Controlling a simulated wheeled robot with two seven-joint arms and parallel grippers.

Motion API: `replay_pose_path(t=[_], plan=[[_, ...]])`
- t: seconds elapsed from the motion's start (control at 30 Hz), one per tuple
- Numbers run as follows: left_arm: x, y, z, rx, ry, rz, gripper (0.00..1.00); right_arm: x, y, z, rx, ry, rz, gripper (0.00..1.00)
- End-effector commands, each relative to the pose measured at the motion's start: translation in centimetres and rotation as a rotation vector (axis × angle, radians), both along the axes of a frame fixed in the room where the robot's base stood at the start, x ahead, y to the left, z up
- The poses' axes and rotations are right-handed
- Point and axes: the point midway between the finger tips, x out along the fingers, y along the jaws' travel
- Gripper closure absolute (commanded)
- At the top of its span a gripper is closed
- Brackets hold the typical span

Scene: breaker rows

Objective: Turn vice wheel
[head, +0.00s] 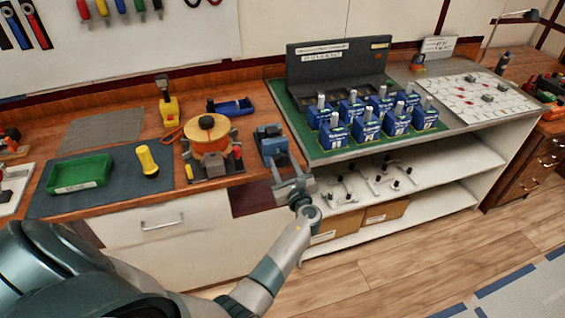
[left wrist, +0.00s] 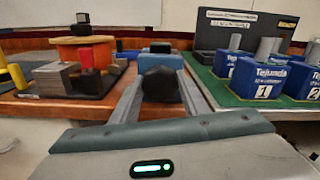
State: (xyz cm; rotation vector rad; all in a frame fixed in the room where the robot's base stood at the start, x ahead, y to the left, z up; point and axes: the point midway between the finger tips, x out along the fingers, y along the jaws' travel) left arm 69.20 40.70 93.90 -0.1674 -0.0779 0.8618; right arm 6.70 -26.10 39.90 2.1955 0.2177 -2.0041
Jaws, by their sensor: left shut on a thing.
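The blue vice (head: 271,140) is at the front edge of the wooden bench, beside the spool fixture. In the left wrist view its blue body (left wrist: 158,59) shows behind a dark wheel (left wrist: 160,84). My left gripper (head: 287,180) reaches up to the front of the vice from below. In the left wrist view its two fingers lie on either side of the dark wheel, shut on it. In the head view the gripper mostly hides the wheel. My right gripper is in neither view.
An orange spool fixture (head: 208,140) stands left of the vice. Blue breaker blocks (head: 365,129) stand in rows on the green mat to the right. A green tray (head: 80,173) and yellow-handled tool (head: 147,160) are farther left. A white shelf unit (head: 430,160) is right of my arm.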

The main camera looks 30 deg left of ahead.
Motion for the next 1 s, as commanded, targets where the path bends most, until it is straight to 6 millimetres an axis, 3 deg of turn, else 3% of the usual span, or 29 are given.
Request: replay_pose_path(t=[0.47,1.0], plan=[[0.0,0.1,-0.2,-0.036,-0.042,0.001,0.81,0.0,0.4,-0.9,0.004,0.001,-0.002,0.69],[0.0,0.1,-0.6,-0.287,-0.340,-0.001,0.81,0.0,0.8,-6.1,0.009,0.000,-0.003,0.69]])
